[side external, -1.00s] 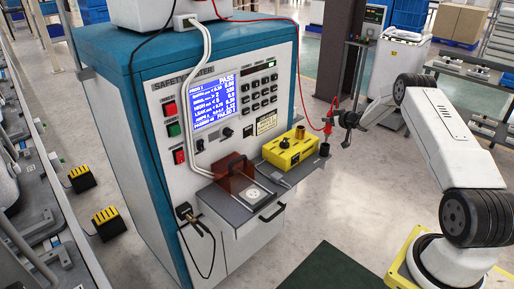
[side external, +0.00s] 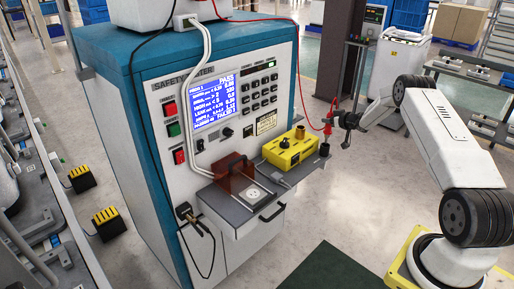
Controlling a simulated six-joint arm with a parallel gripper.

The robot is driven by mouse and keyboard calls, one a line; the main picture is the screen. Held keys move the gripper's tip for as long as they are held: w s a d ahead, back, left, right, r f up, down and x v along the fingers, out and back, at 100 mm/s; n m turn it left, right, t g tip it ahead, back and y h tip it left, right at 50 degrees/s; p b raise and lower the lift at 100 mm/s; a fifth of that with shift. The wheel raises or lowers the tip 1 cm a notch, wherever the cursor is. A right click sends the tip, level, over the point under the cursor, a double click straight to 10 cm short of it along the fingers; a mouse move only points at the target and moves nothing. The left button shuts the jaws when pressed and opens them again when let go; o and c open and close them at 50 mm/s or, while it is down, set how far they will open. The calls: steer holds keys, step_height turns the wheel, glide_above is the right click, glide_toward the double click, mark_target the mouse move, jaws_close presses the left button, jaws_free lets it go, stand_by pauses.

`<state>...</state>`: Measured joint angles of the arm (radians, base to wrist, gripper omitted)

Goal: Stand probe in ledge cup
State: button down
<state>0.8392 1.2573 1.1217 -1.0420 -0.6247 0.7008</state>
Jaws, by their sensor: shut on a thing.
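The red probe (side external: 328,125) hangs roughly upright with its red cable rising from its top. My gripper (side external: 333,120) is shut on it and comes in from the right.
A yellow box (side external: 290,150) sits on the ledge left of the cup. A dark red flap (side external: 236,174) and a socket plate (side external: 257,194) are further left. The tester's panel (side external: 225,110) rises behind. A thin post (side external: 355,85) stands behind my gripper.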

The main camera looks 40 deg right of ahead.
mark_target(330, 130)
steer(key=shift+f, duration=2.4)
stand_by(1.2)
steer(key=shift+c, duration=1.2)
jaws_free()
steer(key=shift+s, duration=0.15)
steer(key=v, duration=0.7)
steer(key=shift+s+r, duration=0.15)
steer(key=shift+r, duration=0.05)
steer(key=shift+a, duration=0.15)
